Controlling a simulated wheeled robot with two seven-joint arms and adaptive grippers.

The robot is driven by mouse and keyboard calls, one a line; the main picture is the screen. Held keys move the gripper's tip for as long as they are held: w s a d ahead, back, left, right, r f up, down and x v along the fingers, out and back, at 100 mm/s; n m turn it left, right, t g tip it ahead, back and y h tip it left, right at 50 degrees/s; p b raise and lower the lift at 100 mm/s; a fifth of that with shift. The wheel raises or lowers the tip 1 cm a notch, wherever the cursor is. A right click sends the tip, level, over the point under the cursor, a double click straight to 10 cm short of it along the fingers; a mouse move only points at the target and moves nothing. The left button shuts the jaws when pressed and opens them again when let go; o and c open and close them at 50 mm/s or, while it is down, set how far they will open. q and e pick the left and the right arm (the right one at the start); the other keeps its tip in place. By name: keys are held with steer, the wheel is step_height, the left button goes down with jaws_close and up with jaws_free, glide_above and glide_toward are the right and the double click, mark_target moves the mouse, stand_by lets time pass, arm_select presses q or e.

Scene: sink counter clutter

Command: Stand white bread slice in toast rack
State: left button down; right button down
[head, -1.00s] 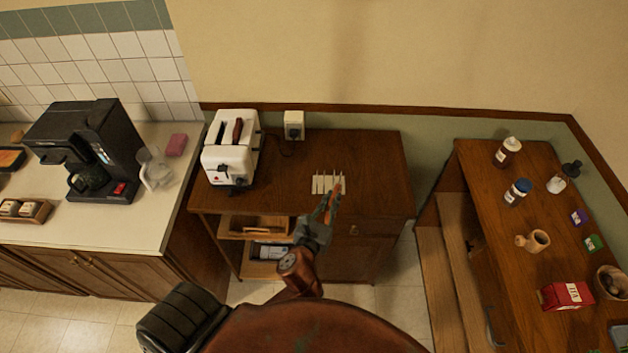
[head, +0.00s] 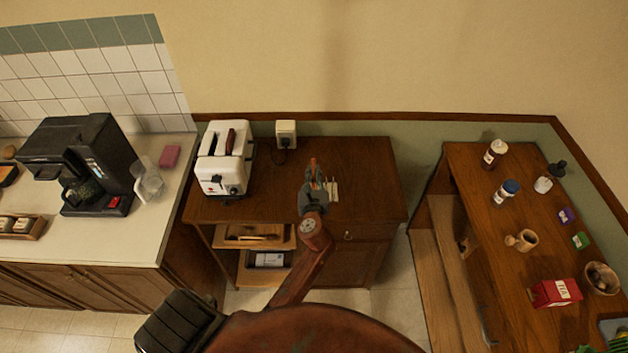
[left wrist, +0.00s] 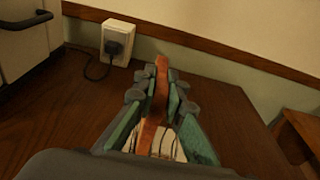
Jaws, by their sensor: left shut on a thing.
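The white toast rack (head: 333,189) stands on the brown wooden cabinet, and its left part is hidden behind my left gripper (head: 313,178). The gripper is shut on a slice, seen edge-on as a thin orange-brown strip of crust (left wrist: 156,95) between the green finger pads in the left wrist view. The slice is upright, and its pale face is not visible. Some of the rack (left wrist: 163,142) shows below and behind the slice. I cannot tell whether the slice touches the rack. My right gripper is not in view.
A white toaster (head: 222,172) with a dark brown slice in one slot stands left on the cabinet (head: 370,165). A wall socket with a plug (head: 286,129) is behind. A coffee maker (head: 85,165) is far left; a side table (head: 470,170) with bottles is right.

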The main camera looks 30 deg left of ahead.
arm_select(q)
step_height(320, 180, down, 3)
steer(key=shift+f+b, duration=0.2)
steer(key=shift+b, duration=0.3)
steer(key=shift+r, duration=0.1)
steer(key=c, duration=2)
jaws_free()
